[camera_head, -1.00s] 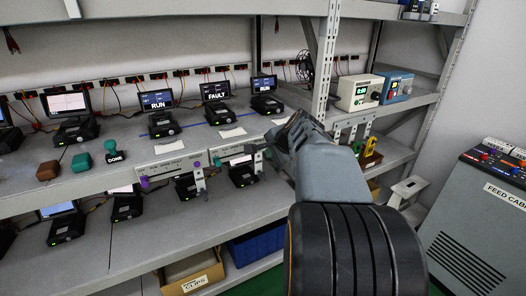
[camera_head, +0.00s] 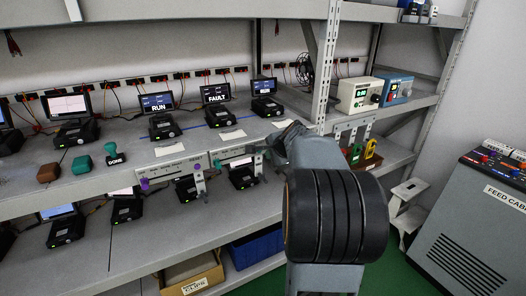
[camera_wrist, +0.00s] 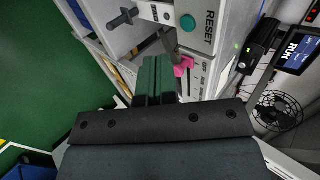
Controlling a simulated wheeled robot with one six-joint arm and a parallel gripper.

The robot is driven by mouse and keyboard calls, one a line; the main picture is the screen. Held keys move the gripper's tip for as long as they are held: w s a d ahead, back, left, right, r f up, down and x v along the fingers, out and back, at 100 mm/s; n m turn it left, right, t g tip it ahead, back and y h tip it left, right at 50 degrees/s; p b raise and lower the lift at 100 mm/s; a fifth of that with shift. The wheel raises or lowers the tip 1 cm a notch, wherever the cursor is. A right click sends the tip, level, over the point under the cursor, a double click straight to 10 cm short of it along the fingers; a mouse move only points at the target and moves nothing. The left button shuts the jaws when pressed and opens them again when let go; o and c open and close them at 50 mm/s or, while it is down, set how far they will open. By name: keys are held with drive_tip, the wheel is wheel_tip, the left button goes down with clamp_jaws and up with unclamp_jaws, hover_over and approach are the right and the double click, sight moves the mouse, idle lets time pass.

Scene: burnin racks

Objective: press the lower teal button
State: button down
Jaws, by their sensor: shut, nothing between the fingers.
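A round teal button (camera_wrist: 187,22) sits on a pale panel marked RESET in the wrist view, beyond and slightly right of my fingertips. My gripper (camera_wrist: 155,65) is shut and empty, its dark green fingers pointing at the panel and apart from the button in the picture. A teal round piece (camera_head: 217,163) shows on the shelf-edge panel in the head view, left of my gripper (camera_head: 262,152). I cannot tell whether it is the same button. My arm hides part of that panel. Only one teal button is clear in the wrist view, so upper and lower cannot be compared.
A pink piece (camera_wrist: 183,66) and a dark lever (camera_wrist: 122,18) stick out near my fingers. Black devices with screens (camera_head: 163,122) stand on the shelf. The feed cabinet (camera_head: 480,220) stands at right.

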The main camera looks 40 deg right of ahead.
drive_tip(key=shift+w+d+f+p, duration=0.15)
drive_tip(key=shift+w+f+p, duration=0.15)
drive_tip(key=shift+w, duration=0.75)
drive_tip(key=shift+w+d+f+p, duration=0.2)
drive_tip(key=shift+w+f, duration=0.2)
drive_tip(key=shift+w, duration=0.65)
drive_tip(key=shift+w+d+f+p, duration=0.1)
drive_tip(key=shift+w+f+p, duration=0.2)
drive_tip(key=shift+w, duration=0.75)
drive_tip(key=shift+f, duration=0.1)
drive_tip(key=shift+w+r+p, duration=0.3)
drive_tip(key=shift+w, duration=0.3)
